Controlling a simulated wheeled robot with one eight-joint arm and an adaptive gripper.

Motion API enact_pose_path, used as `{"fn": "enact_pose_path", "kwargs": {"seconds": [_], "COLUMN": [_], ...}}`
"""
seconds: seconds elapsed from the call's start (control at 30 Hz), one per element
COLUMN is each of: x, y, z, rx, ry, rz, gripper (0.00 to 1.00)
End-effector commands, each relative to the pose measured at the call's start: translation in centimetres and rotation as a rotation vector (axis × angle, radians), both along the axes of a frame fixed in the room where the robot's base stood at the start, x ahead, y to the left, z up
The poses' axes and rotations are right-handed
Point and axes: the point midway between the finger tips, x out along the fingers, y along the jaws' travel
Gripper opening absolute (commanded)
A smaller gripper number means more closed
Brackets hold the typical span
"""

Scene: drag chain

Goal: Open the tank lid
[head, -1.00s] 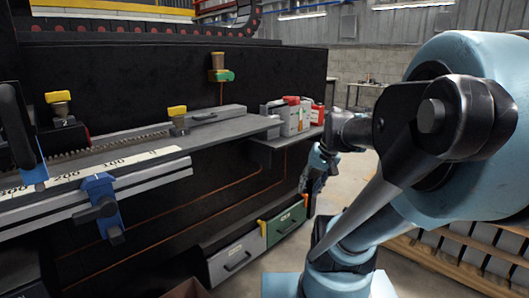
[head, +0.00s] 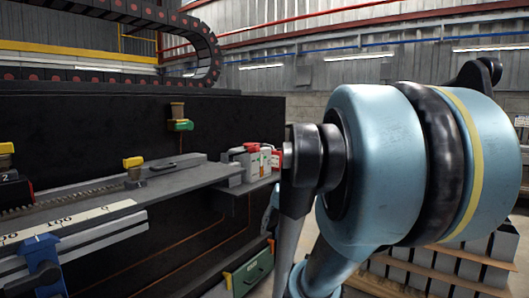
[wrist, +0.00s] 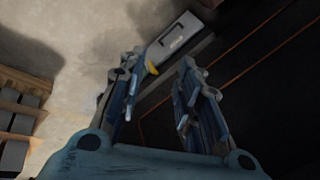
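A pale grey tank-like container (head: 258,162) with a red top part stands on the far right end of the machine's ledge in the head view. A red item shows beside it, partly hidden by my arm. The frames do not show clearly which part is the tank lid. In the wrist view my gripper (wrist: 157,75) is open and empty, its two dark blue fingers spread apart. No lid or tank shows between them. In the head view my gripper is mostly hidden behind my own arm, below the ledge.
The ledge (head: 105,200) carries yellow-knobbed clamps (head: 134,170). A drag chain (head: 205,50) curves above. Racks of grey blocks (head: 450,270) stand right.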

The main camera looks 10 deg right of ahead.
Motion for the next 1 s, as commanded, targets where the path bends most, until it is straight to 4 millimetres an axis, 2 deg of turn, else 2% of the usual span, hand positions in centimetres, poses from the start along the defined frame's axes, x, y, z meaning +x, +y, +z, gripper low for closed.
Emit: {"fn": "enact_pose_path", "kwargs": {"seconds": [0.03, 0.27, 0.47, 0.67, 0.8, 1.0], "x": [1.7, 8.9, 15.4, 21.9, 26.2, 31.0], "y": [0.0, -0.2, -2.0, -5.4, -8.7, -14.1], "z": [1.3, 6.6, 11.1, 15.5, 18.3, 21.6], "rx": [0.042, 0.248, 0.423, 0.594, 0.714, 0.863], "ry": [-0.006, -0.044, -0.09, -0.15, -0.201, -0.274], "rz": [-0.026, -0.126, -0.211, -0.29, -0.342, -0.402], "gripper": [0.32, 0.32, 0.32, 0.32, 0.32, 0.32]}}
